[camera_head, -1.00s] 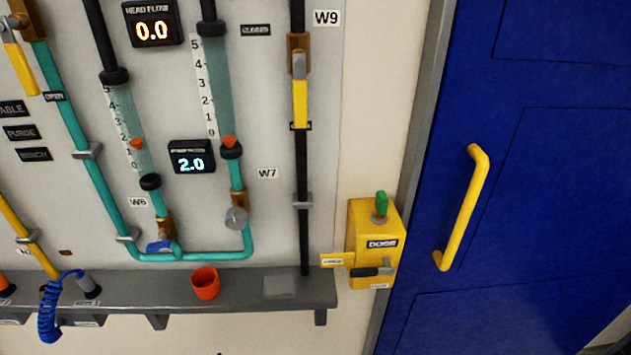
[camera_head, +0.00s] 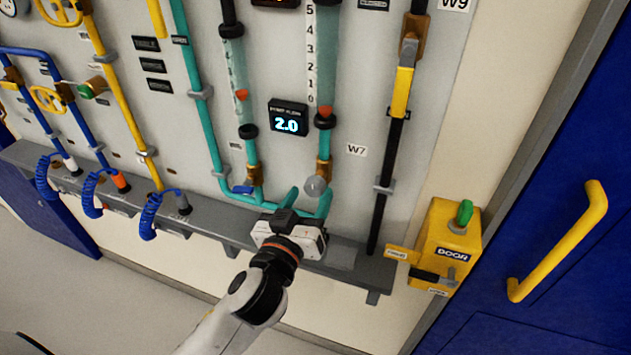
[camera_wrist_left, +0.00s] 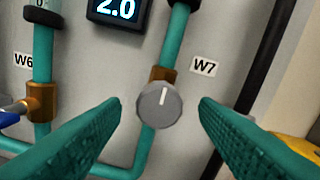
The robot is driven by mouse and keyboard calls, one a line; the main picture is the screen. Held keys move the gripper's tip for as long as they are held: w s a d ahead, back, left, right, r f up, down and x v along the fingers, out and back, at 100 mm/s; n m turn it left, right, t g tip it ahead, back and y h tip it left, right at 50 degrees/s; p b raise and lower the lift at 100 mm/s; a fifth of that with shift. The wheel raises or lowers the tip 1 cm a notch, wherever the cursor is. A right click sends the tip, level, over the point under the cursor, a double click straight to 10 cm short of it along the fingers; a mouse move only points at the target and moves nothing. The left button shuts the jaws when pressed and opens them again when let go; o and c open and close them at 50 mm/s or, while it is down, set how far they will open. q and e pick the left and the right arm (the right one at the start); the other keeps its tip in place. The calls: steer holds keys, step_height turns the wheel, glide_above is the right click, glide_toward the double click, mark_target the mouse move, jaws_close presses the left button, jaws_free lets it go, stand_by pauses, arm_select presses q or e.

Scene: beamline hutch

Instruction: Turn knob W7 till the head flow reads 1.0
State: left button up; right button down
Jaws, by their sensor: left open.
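Knob W7 is a round grey knob (camera_head: 316,186) on a brass valve under the right flow tube, left of the W7 label (camera_head: 357,150). In the left wrist view the knob (camera_wrist_left: 160,104) shows a white mark pointing almost straight up. My left gripper (camera_head: 291,222) is open in front of the panel, just below and left of the knob in the head view. In the wrist view its teal fingers stand either side of the knob, apart from it. The head flow display (camera_head: 275,2) is cut off at the top edge and its number is hidden. My right gripper is not in view.
A lower display (camera_head: 288,120) reads 2.0. A blue-handled valve (camera_head: 243,189) at W6 sits left of the knob. A grey shelf (camera_head: 220,222) runs below the pipes. A yellow door box (camera_head: 445,240) and the blue door (camera_head: 560,240) stand at right.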

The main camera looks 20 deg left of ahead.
mark_target(312, 191)
arm_select(q)
steer(key=w, duration=0.3)
steer(key=shift+p, duration=0.35)
steer(key=shift+w, duration=0.3)
steer(key=c, duration=1)
steer(key=shift+o, duration=0.2)
steer(key=m+p, duration=0.1)
steer(key=m, duration=0.1)
steer(key=shift+m, duration=0.4)
steer(key=shift+m+p, duration=0.45)
steer(key=shift+m, duration=1.05)
